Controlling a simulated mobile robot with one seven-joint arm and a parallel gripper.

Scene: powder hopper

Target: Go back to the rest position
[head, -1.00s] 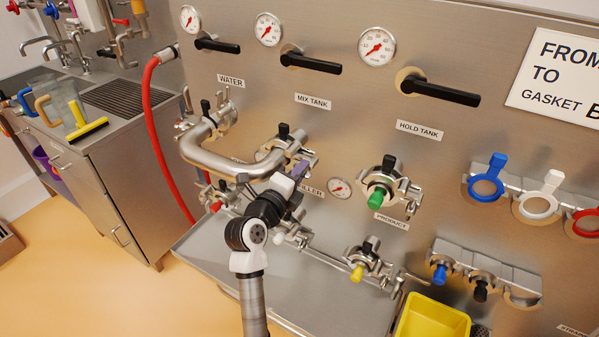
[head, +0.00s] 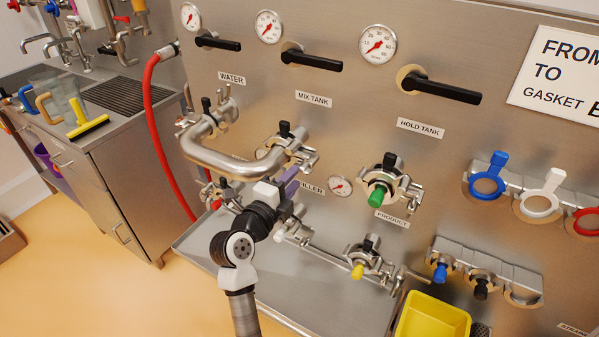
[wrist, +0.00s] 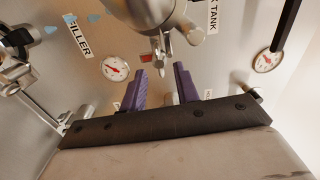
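My gripper (head: 290,182) has two purple fingers and is in front of the steel panel, just below the right end of the bent pipe (head: 235,165). In the wrist view the fingers (wrist: 161,80) stand apart with nothing held between them. The bent pipe's end and clamp also show there beyond the fingertips (wrist: 150,12). The gripper looks clear of the pipe in the wrist view, but the exact gap cannot be told. The gripper hides part of the panel around the FILLER label (head: 312,190).
A port with a green plug (head: 377,196) is to the right, and one with a yellow plug (head: 358,271) is lower right. A steel drip tray (head: 330,301) and yellow bin (head: 432,318) lie below. A red hose (head: 157,130) hangs left. Open floor (head: 110,290) is at lower left.

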